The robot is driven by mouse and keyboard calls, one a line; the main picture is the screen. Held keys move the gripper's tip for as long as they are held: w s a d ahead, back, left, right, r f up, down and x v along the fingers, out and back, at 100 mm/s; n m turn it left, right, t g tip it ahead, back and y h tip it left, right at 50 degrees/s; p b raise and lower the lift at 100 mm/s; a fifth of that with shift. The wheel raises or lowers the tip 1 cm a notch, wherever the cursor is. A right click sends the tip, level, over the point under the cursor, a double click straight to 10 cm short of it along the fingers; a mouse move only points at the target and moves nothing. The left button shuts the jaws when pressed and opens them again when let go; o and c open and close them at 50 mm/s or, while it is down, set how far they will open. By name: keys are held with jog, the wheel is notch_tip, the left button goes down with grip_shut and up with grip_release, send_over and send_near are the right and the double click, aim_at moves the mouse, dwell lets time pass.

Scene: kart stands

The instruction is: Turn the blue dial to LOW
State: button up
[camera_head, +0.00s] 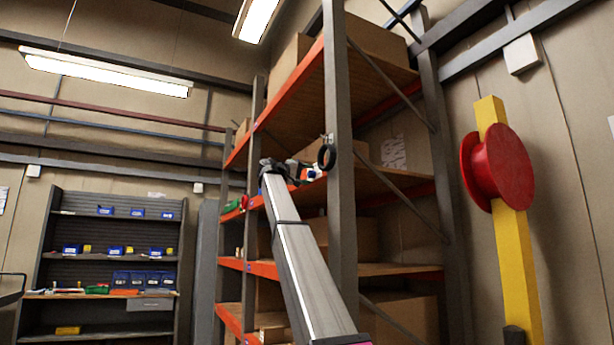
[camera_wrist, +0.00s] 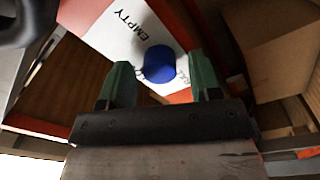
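The blue dial (camera_wrist: 158,63) is a round knob on a white panel (camera_wrist: 112,35) in the wrist view. The word EMPTY is printed on the panel, tilted, at the dial's upper left. Another marking at the dial's lower right is partly hidden. No word LOW is readable. My gripper (camera_wrist: 161,76) is open, its two green fingers apart, with the dial showing between their tips. I cannot tell whether either finger touches it. In the head view the end of my arm is small beside the rack's front post, and the dial cannot be made out clearly.
A tall rack (camera_head: 341,130) with orange beams and cardboard boxes (camera_head: 375,40) stands around my arm's end. A box (camera_wrist: 275,45) is close at right in the wrist view. A red reel on a yellow post (camera_head: 515,250) stands right; a grey bin shelf (camera_head: 60,225) stands left.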

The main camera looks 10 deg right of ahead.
jog(key=shift+a, duration=0.15)
jog(key=v, duration=1)
jog(key=shift+s+a, duration=0.15)
jog(key=shift+a, duration=0.15)
jog(key=w+d+f+n+y, duration=0.1)
jog(key=d+f+n+y, duration=0.15)
jog(key=f, duration=1.85)
jog(key=w+d+f+n+y, duration=0.1)
jog(key=d+f+y, duration=0.2)
jog(key=f, duration=1.8)
jog(key=d+f+n+y, duration=0.1)
jog(key=d+f+y, duration=0.2)
jog(key=f, duration=1.9)
jog(key=s+d+f+g+y, duration=0.1)
jog(key=s+f+y, duration=0.1)
jog(key=s+f, duration=0.7)
jog(key=s+d+f+m+g+y, duration=0.15)
jog(key=s+f, duration=0.35)
jog(key=f, duration=0.8)
jog(key=s+d+f+g+y, duration=0.1)
jog(key=s+f+g+y, duration=0.1)
jog(key=s+f, duration=0.75)
jog(key=s+a+f+m+g+y, duration=0.1)
jog(key=s+f+y, duration=0.2)
jog(key=s+f, duration=0.8)
jog(key=shift+s+a+f, duration=0.25)
jog(key=shift+s+f, duration=0.05)
jog(key=shift+s, duration=0.15)
